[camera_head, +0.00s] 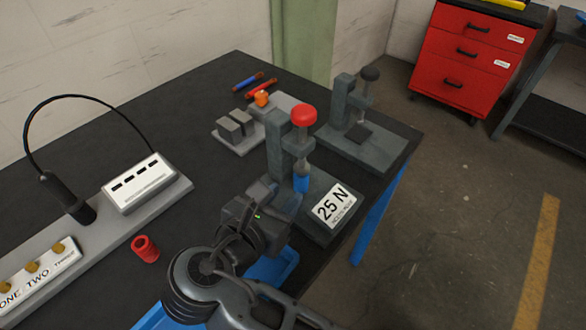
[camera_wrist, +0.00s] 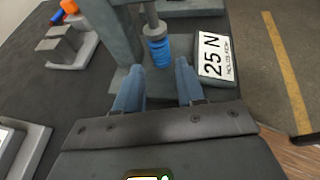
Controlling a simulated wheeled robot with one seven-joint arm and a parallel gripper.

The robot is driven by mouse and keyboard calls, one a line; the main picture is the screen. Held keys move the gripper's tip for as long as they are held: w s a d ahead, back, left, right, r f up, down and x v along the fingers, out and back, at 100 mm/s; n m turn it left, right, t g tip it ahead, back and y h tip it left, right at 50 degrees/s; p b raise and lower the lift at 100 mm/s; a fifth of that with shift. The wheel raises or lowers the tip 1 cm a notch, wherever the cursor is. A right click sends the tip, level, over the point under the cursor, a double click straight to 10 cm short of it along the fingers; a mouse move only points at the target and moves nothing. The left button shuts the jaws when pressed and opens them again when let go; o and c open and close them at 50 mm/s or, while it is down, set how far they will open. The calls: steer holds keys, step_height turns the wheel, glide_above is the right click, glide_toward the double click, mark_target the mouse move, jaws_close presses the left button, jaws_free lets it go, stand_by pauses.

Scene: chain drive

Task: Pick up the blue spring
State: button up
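The blue spring (camera_head: 301,182) stands upright under the plunger of the press marked "25 N" (camera_head: 289,152). In the wrist view the blue spring (camera_wrist: 160,51) sits below the grey plunger, just beyond my fingertips. My gripper (camera_wrist: 160,80) is open, its two blue-grey fingers apart and pointing at the spring from either side. Nothing is between the fingers. In the head view my gripper is at the near side of the press, and its fingertips are mostly hidden by the wrist.
A second press (camera_head: 353,137) stands behind at right. Blue and red pieces lie at the back. A grey base with a white box (camera_head: 140,184) and a cabled handle (camera_head: 71,198) fills the left side.

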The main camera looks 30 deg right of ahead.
mark_target(297, 181)
steer(key=x, duration=0.7)
steer(key=shift+w+d+p, duration=0.2)
steer(key=shift+p, duration=0.15)
jaws_close()
steer(key=shift+r, duration=0.2)
steer(key=shift+s+a+r, duration=0.1)
steer(key=shift+s+a, duration=0.05)
steer(key=shift+a, duration=0.15)
steer(key=s+a, duration=0.3)
steer(key=a, duration=0.2)
steer(key=s+a+b, duration=0.1)
steer(key=s+a, duration=0.2)
steer(key=a, duration=0.2)
steer(key=s+a+b, duration=0.1)
steer(key=s+a, duration=0.2)
steer(key=a, duration=0.2)
